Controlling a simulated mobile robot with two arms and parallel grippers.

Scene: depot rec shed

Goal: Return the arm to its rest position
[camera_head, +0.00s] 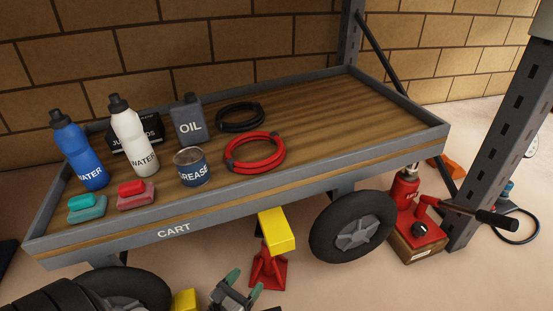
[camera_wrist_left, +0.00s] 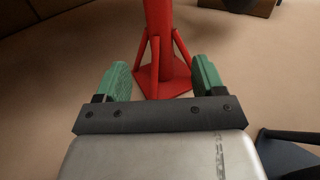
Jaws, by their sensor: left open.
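My left gripper (camera_head: 243,284) is low at the bottom edge of the head view, in front of the cart. Its green-padded fingers are apart with nothing between them; the left wrist view also shows the open gripper (camera_wrist_left: 160,78). Beyond the fingers stands a red stand (camera_head: 268,270) with a yellow top (camera_head: 278,230), by the cart's near side. Its red legs and base (camera_wrist_left: 162,82) show past the fingertips in the left wrist view. I cannot tell how small the gap to it is. My right gripper is not in view.
The cart (camera_head: 300,172) carries bottles, an oil can, a grease tin, soaps and coiled cables. Its wheel (camera_head: 353,225) stands right of the stand. A yellow block (camera_head: 186,300) lies left of my gripper.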

